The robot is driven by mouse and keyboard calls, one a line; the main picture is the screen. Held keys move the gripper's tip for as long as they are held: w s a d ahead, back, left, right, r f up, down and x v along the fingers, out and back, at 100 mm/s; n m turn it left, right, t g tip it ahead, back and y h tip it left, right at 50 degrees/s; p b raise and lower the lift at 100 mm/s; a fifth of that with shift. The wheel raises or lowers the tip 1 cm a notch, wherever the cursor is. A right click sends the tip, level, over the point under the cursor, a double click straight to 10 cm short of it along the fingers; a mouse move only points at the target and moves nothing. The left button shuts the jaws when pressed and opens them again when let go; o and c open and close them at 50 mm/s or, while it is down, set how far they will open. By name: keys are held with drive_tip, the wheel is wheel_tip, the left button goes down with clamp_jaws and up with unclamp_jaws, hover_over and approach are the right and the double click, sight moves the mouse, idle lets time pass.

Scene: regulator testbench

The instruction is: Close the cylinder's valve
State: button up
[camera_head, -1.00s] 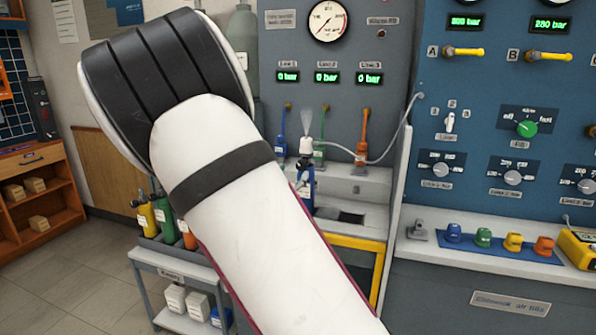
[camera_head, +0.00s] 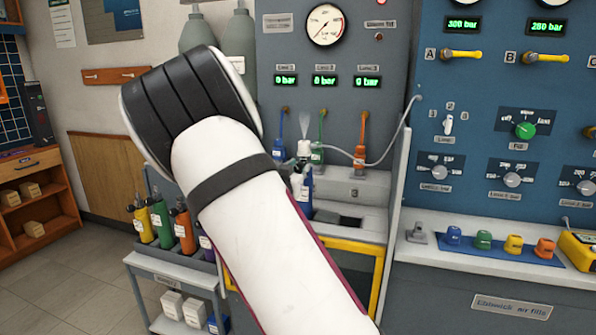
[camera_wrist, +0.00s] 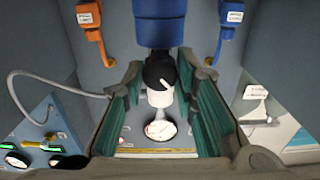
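The blue cylinder (camera_head: 307,196) stands upright in the bay of the grey bench, with a white fitting (camera_head: 304,149) on top and a pale spray above it. The wrist view, seen upside down, shows the blue cylinder body (camera_wrist: 159,22) at the top. Its black valve knob (camera_wrist: 158,70) and the white fitting (camera_wrist: 160,98) lie between my fingers. My gripper (camera_wrist: 160,75) is open, with a green-padded finger on each side and gaps to the knob. In the head view my gripper is mostly hidden by my white arm.
A pale hose (camera_head: 385,157) runs from the fitting to the right panel. An orange holder (camera_head: 360,158) and a green holder (camera_head: 317,152) hang behind the cylinder. A yellow-edged frame (camera_head: 356,247) is below. Several cylinders stand in a rack (camera_head: 150,251) at left.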

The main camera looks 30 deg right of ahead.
drive_tip(key=shift+m+b, duration=0.3)
clamp_jaws()
drive_tip(key=m+b, duration=0.2)
drive_tip(key=shift+f+m, duration=0.15)
drive_tip(key=shift+m, duration=0.15)
drive_tip(key=m+b, duration=0.4)
drive_tip(key=shift+b, duration=0.3)
drive_tip(key=shift+m, duration=0.3)
drive_tip(key=o, duration=1)
unclamp_jaws()
drive_tip(key=shift+s, duration=0.1)
drive_tip(key=v, duration=1.2)
